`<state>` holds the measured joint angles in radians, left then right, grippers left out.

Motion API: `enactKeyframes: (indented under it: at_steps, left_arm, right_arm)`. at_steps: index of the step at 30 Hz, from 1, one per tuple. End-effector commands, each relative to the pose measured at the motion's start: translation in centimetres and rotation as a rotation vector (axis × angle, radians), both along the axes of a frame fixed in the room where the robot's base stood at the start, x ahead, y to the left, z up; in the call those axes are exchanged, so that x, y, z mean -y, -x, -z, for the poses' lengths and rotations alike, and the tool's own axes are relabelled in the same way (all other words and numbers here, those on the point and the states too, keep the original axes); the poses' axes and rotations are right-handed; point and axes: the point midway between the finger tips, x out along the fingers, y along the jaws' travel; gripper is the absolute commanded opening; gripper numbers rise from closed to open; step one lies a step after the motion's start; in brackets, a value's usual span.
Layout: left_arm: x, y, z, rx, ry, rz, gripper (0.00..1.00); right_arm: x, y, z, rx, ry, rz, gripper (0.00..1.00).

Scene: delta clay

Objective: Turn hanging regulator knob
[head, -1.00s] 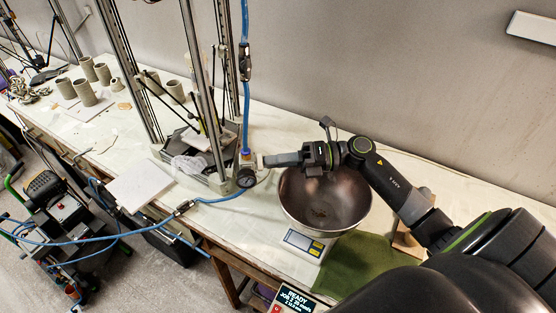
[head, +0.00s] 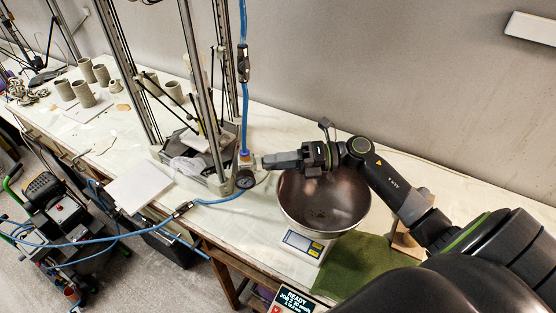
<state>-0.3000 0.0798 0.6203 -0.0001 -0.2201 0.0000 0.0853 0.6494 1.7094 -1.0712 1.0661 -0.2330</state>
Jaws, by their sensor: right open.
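The hanging regulator (head: 246,162) is on the blue air hose, low beside the printer frame's right post. Its round black gauge (head: 245,179) faces me, and a blue fitting sits on top. My right gripper (head: 264,161) comes from the right, above the steel bowl, with its fingers pointing left at the regulator. Its fingertips are at the regulator's right side. The jaws are open, but from this angle I cannot tell whether they are around the knob or touching it. The knob itself is hidden or too small to make out. My left gripper is not in view.
A steel bowl (head: 322,207) sits on a scale (head: 303,243) under my right gripper. A green cloth (head: 366,263) lies in front. The printer frame (head: 202,85) stands just left of the regulator. The blue hose (head: 222,200) runs left across the table edge. Several clay cups stand further left.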

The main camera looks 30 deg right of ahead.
Motion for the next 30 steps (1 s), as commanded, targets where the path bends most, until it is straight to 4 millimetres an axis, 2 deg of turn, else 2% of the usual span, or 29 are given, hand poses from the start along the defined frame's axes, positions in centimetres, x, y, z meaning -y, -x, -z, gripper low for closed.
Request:
enactKeyframes:
  at_steps: [6,11,30]
  left_arm:
    - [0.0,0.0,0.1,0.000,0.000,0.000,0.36]
    - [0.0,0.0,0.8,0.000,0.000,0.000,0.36]
    - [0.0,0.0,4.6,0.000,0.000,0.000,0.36]
  right_arm:
    - [0.1,0.1,0.1,0.000,0.000,0.000,0.46]
    - [1.2,0.5,0.2,0.000,0.003,0.000,0.46]
    - [10.3,4.6,-0.1,-0.005,0.007,0.002,0.46]
